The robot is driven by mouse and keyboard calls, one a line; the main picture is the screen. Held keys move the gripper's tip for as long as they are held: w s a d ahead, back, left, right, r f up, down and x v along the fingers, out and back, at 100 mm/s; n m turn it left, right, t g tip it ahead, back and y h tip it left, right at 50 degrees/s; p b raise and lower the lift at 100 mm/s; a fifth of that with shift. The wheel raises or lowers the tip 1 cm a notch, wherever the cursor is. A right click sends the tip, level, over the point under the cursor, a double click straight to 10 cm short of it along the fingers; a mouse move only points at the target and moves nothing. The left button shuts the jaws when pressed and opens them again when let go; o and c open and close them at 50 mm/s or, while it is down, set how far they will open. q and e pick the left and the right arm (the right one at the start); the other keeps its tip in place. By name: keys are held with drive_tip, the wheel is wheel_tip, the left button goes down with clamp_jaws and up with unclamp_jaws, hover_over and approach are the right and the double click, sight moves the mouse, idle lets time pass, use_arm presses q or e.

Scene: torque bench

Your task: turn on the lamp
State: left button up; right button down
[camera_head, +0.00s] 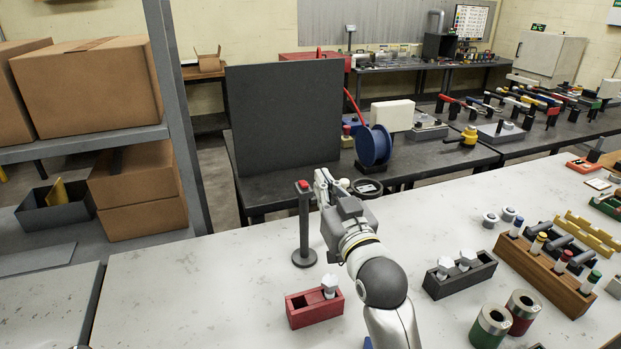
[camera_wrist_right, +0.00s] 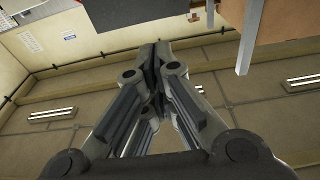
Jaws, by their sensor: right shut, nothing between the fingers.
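A slim dark post (camera_head: 304,225) on a round base stands upright on the white bench, with a red button-like cap (camera_head: 303,184) on top. I cannot pick out a lamp for certain. My right gripper (camera_head: 322,180) is shut and empty, just right of the post's top; I cannot tell whether it touches the post. In the wrist view the right fingertips (camera_wrist_right: 157,50) meet with nothing between them, and neither post nor cap shows. My left gripper is not in view.
A red box (camera_head: 314,312) with a bolt in it stands in front of the post. A dark block (camera_head: 460,278) with bolts is right of my arm. A black panel (camera_head: 285,115) and blue spool (camera_head: 374,146) stand behind. The bench's left part (camera_head: 190,290) is clear.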

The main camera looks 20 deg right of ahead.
drive_tip(key=r+p, duration=0.1)
drive_tip(key=p, duration=0.1)
hover_over(303, 184)
drive_tip(key=s, duration=0.3)
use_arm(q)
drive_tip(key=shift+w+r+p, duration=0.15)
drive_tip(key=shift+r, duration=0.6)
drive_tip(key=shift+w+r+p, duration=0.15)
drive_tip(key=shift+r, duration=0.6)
use_arm(e)
drive_tip(key=shift+d+f, duration=0.2)
drive_tip(key=shift+f, duration=0.75)
drive_tip(key=shift+d+f, duration=0.2)
drive_tip(key=shift+f, duration=0.75)
use_arm(q)
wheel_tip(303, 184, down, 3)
drive_tip(key=b, duration=0.3)
use_arm(e)
drive_tip(key=shift+s+f+t, duration=0.35)
drive_tip(key=shift+f+t, duration=0.25)
drive_tip(key=shift+f, duration=0.1)
